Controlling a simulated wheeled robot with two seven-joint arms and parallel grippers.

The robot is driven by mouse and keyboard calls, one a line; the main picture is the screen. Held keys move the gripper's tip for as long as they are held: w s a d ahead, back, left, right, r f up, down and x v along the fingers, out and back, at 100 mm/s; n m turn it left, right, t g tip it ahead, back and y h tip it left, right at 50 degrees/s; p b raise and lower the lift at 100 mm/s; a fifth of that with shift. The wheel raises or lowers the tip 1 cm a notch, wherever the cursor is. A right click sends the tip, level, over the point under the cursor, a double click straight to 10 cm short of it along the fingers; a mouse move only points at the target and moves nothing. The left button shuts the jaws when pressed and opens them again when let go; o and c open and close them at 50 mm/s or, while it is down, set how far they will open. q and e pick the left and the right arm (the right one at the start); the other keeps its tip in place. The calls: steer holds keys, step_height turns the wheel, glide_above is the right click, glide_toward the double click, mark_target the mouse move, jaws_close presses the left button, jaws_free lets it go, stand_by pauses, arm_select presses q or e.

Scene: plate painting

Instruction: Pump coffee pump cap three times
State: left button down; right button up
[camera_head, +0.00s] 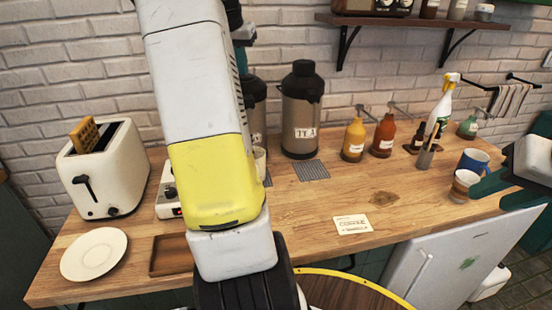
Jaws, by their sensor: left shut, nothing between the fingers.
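Two coffee pump dispensers stand at the back of the wooden counter. The left one (259,110) is partly hidden behind my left arm, and its pump cap is mostly covered. The right one (302,112) is upright, with a dark cap and a paper label. My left gripper (241,57) shows only as a teal piece beside my arm, just above the left dispenser's top. It is shut and holds nothing. I cannot tell whether it touches the cap. My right gripper (487,186), dark green, is at the right edge near the cups, partly cut off.
A toaster (112,175) with bread, a white plate (94,254) and a wooden tray (170,255) are at left. Yellow (353,140) and orange (383,136) bottles, a spray bottle (439,108) and a blue mug (474,161) stand right. The counter's middle is mostly clear.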

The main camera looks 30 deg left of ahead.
arm_select(q)
steer(key=shift+f, duration=0.15)
steer(key=shift+r, duration=2.4)
steer(key=shift+f, duration=0.15)
steer(key=shift+f, duration=2.35)
steer(key=shift+r, duration=2.5)
step_height(320, 180, up, 6)
